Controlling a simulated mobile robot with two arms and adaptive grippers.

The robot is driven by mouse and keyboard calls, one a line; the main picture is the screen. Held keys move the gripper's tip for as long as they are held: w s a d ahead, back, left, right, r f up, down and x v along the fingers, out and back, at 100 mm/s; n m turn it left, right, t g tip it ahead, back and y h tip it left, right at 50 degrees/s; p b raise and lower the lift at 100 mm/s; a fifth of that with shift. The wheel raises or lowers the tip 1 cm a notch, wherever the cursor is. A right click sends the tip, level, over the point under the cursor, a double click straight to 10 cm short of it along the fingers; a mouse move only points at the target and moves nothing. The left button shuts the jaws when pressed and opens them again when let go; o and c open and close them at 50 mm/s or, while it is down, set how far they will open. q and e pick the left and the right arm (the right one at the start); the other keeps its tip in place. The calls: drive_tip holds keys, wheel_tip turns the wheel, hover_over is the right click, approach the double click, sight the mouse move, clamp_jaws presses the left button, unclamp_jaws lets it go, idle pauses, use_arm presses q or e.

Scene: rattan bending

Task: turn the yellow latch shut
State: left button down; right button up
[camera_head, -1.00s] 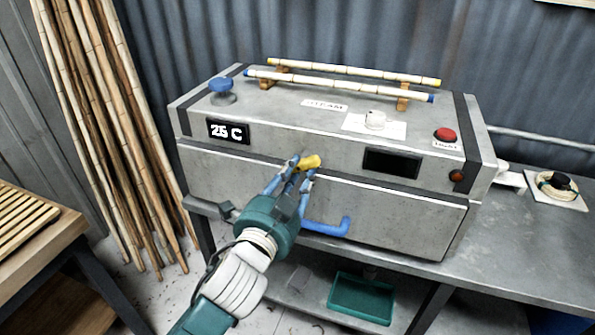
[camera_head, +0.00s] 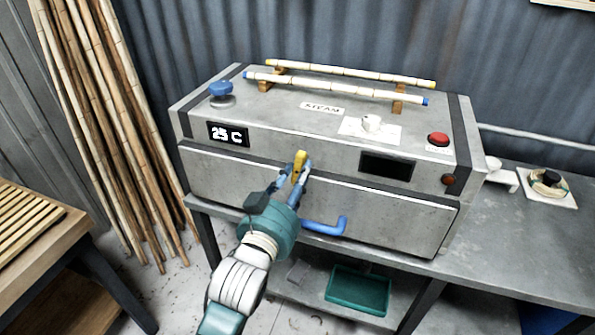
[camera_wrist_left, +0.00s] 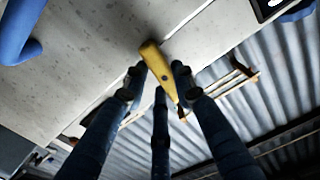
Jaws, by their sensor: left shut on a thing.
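The yellow latch (camera_head: 299,164) is on the front of the grey steam box (camera_head: 225,172), at the seam between its lid and its lower front panel. It stands nearly upright in the head view. My left gripper (camera_head: 291,177) is shut on the latch, with its blue fingers around it. In the left wrist view the yellow latch (camera_wrist_left: 157,66) sits between the fingers of my left gripper (camera_wrist_left: 160,82), and its pivot screw shows. My right gripper is in neither view.
A blue handle (camera_head: 327,226) juts out below the latch. Two canes (camera_head: 340,86) rest on the lid near a blue knob (camera_head: 221,90) and a red button (camera_head: 438,139). A green tray (camera_head: 359,290) is on the lower shelf. A slatted wooden bench (camera_head: 60,226) stands left.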

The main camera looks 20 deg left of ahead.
use_arm(q)
drive_tip(key=shift+n+p, duration=0.35)
drive_tip(key=shift+n, duration=0.45)
drive_tip(key=c, duration=1.4)
unclamp_jaws()
drive_tip(key=s, duration=1.2)
drive_tip(key=shift+a, duration=0.2)
